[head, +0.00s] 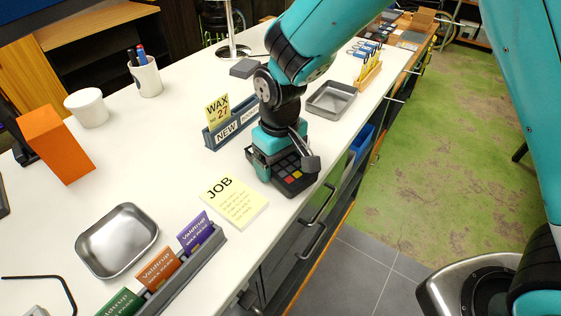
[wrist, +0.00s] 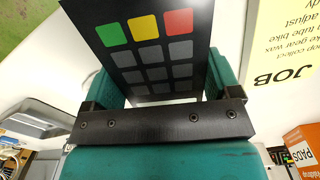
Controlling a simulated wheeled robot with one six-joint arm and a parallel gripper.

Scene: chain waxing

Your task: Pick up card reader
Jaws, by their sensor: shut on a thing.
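The card reader (head: 291,179) is a dark box with a keypad of grey keys and a row of red, yellow and green keys. It is at the front edge of the white counter in the head view. In the wrist view the card reader (wrist: 150,50) fills the space between the teal fingers. My gripper (head: 283,150) is over the card reader, its fingers on either side, shut on it. In the wrist view my gripper (wrist: 160,85) shows a finger at each side of the keypad. Whether the reader touches the counter I cannot tell.
A yellow JOB note pad (head: 235,201) lies left of the reader. A NEW sign holder (head: 231,125) with a WAX 27 card stands behind. A grey tray (head: 332,98) is to the right. A metal tray (head: 117,240) and a card rack (head: 184,268) are at front left.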

